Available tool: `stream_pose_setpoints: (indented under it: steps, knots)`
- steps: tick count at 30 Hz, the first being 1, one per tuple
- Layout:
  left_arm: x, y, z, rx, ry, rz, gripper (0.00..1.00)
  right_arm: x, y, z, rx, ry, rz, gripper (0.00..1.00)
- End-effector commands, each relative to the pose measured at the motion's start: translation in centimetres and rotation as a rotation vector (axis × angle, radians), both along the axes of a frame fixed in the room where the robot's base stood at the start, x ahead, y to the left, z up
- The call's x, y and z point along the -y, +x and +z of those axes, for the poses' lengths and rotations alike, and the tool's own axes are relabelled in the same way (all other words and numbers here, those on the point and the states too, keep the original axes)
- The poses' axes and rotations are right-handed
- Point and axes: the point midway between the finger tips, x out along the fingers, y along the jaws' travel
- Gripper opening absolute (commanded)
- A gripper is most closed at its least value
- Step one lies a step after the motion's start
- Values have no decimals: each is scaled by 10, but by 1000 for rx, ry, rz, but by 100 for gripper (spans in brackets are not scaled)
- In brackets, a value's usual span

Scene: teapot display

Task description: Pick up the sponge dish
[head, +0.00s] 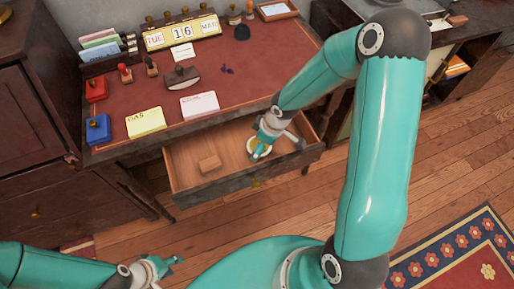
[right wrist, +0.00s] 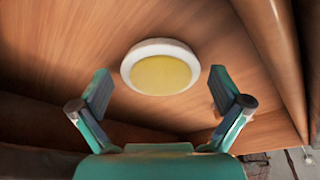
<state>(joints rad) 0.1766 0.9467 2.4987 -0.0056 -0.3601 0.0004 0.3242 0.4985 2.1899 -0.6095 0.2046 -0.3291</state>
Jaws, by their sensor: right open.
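The sponge dish (right wrist: 160,67) is a round white dish with a yellow sponge filling it. It lies on the wooden floor of the open drawer, and in the head view it shows partly behind my gripper (head: 262,151). My right gripper (right wrist: 162,88) is open and empty, its two fingers spread to either side of the dish's near side without touching it. In the head view the right gripper (head: 268,138) reaches down into the drawer's right part. My left gripper (head: 170,262) is low at the bottom left, away from the desk; its jaw opening is unclear.
The drawer (head: 225,187) has raised walls around the dish. The red desk top (head: 235,88) above holds cards, stamps and a calendar (head: 181,33).

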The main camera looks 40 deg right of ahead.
Motion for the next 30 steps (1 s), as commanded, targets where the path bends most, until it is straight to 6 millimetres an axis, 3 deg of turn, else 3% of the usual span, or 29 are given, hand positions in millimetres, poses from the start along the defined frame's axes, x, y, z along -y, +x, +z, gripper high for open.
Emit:
stream_pose_setpoints:
  steps: [5, 16, 25, 30]
  knots:
    - [0, 0, 1, 0, 0, 0, 40, 0, 0, 1, 1, 0, 0, 97]
    - [0, 0, 1, 0, 0, 0, 40, 0, 1, 2, 2, -1, 0, 37]
    - [0, 0, 2, 0, 0, 0, 40, 0, 1, 4, 3, -1, 0, 37]
    - [0, 0, 9, 0, 0, 0, 40, 0, 1, 16, 5, -2, 0, 37]
